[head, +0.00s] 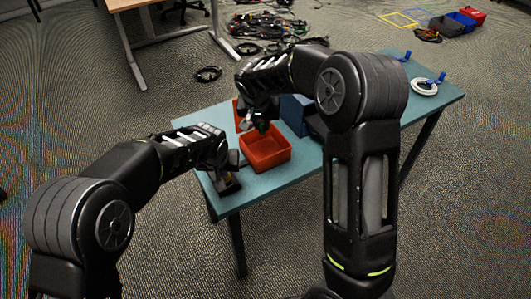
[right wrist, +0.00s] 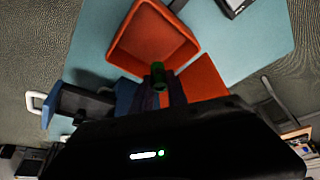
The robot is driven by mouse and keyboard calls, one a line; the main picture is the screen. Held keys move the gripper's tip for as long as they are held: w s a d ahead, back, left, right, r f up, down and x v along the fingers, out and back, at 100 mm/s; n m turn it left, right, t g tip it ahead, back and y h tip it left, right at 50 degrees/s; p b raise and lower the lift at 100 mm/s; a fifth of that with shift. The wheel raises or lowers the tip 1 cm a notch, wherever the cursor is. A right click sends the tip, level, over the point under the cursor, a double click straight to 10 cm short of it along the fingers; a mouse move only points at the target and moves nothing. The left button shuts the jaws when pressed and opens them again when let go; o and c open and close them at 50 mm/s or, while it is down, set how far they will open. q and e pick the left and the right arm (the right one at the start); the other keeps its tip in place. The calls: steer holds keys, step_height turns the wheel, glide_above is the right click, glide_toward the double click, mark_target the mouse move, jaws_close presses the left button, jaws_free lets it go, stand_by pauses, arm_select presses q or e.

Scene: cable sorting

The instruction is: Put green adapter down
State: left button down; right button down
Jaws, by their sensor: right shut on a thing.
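A green adapter (head: 263,127) is held in my right gripper (head: 260,118), above the back edge of an open orange-red bin (head: 268,161). In the right wrist view the adapter (right wrist: 158,76) shows between the dark fingers, by the near rim of the same bin (right wrist: 128,38). The bin's visible floor looks empty. My right gripper is shut on the adapter. My left gripper (head: 231,161) hangs just left of the bin; its fingers are too dark and small to judge.
A second orange-red bin (right wrist: 207,80) and a blue bin (head: 293,109) stand behind. A small dark device (head: 226,186) lies by the table's left front. A white cable coil (head: 424,88) and blue holders (head: 405,57) are at the right end of the teal table (head: 262,190).

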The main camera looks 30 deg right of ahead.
mark_target(264, 133)
arm_select(q)
steer(key=shift+f, duration=0.1)
arm_select(e)
steer(key=shift+d+r+m, duration=0.45)
steer(key=shift+r+m, duration=0.05)
steer(key=shift+s, duration=0.15)
steer(key=shift+f, duration=3.15)
steer(key=shift+f, duration=1.9)
